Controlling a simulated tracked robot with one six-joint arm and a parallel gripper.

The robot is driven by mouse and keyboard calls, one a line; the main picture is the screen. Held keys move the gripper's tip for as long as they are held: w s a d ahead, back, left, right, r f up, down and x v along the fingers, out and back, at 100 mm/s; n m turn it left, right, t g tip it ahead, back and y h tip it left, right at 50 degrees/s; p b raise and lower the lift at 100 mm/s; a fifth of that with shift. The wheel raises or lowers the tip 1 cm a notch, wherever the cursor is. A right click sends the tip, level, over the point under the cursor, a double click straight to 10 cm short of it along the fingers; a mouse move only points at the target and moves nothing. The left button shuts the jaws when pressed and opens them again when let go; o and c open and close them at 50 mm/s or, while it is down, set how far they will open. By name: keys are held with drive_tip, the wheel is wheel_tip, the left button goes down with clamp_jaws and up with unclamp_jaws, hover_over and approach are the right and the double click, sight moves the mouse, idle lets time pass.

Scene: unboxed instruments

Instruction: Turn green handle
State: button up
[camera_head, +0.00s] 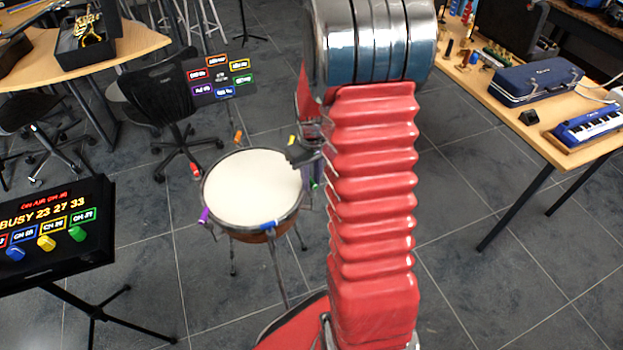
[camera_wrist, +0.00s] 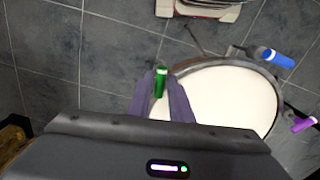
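A drum (camera_head: 253,190) with a white head and coloured handles around its rim stands on legs in the middle of the head view. Its green handle (camera_head: 314,184) shows partly at the right rim, beside my gripper (camera_head: 305,152). In the wrist view, the green handle (camera_wrist: 160,82) points away from the drum head (camera_wrist: 225,100). My arm hides part of the drum's right side.
The blue handle (camera_wrist: 278,58) and purple handle (camera_wrist: 302,123) are on other parts of the rim. A lit board (camera_head: 219,78) with coloured labels stands behind the drum. A busy-sign console (camera_head: 52,235) is at left, a table (camera_head: 545,130) at right. Tiled floor is open in front.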

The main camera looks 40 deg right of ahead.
clamp_jaws()
drive_tip(key=shift+m, duration=1)
drive_tip(key=shift+o, duration=1.1)
unclamp_jaws()
drive_tip(key=shift+r, duration=0.1)
wheel_tip(320, 180, up, 14)
drive_tip(key=shift+f, duration=0.2)
